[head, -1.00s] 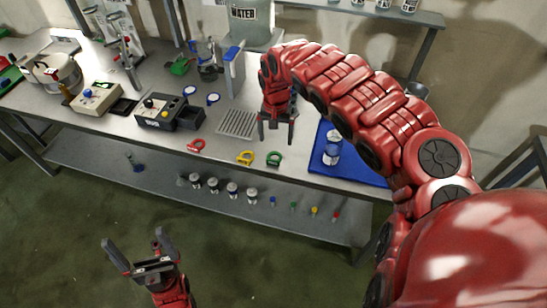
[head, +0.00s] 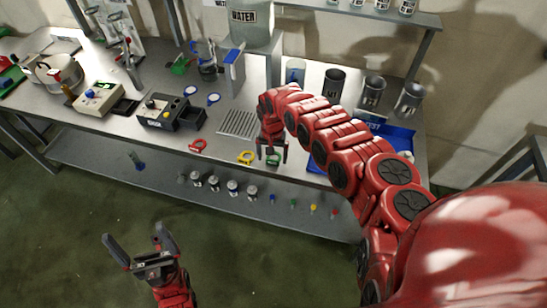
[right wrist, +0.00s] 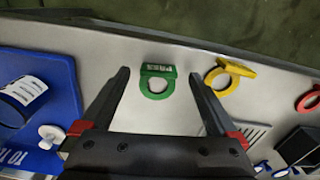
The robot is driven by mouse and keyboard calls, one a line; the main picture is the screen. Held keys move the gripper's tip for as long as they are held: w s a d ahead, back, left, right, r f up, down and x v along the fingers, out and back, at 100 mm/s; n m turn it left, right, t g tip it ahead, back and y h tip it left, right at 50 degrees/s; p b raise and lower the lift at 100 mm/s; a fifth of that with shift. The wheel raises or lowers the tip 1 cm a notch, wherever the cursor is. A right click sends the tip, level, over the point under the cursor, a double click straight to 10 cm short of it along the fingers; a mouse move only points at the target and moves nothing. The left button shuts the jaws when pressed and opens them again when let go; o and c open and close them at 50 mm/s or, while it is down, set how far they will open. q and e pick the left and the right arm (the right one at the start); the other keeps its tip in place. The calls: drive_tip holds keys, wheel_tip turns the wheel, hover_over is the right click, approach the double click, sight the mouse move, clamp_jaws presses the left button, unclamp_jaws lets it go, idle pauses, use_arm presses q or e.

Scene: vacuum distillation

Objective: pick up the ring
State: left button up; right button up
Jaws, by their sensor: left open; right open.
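Ring-shaped pieces with flat tabs lie along the front edge of the table: a red ring (head: 197,146), a yellow ring (head: 246,157) and a green ring (head: 274,159). My right gripper (head: 272,154) is open over the green ring. In the right wrist view the green ring (right wrist: 157,82) shows between my open fingertips (right wrist: 159,76), with nothing held. The yellow ring (right wrist: 227,78) lies just right of them and the red ring (right wrist: 310,101) is at the right edge. Blue rings (head: 213,98) lie further back. My left gripper (head: 139,248) is open and empty, over the floor in front of the table.
A slotted rack (head: 238,124) lies behind the yellow ring. A black box device (head: 168,112) stands left of it. A blue tray (right wrist: 45,95) holding a labelled container is beside the green ring. Metal cups (head: 373,92) stand at the back right. Jars (head: 232,189) sit on the lower shelf.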

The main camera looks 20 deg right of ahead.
drive_tip(key=shift+d+f, duration=0.1)
drive_tip(key=shift+f, duration=0.5)
drive_tip(key=c, duration=1.4)
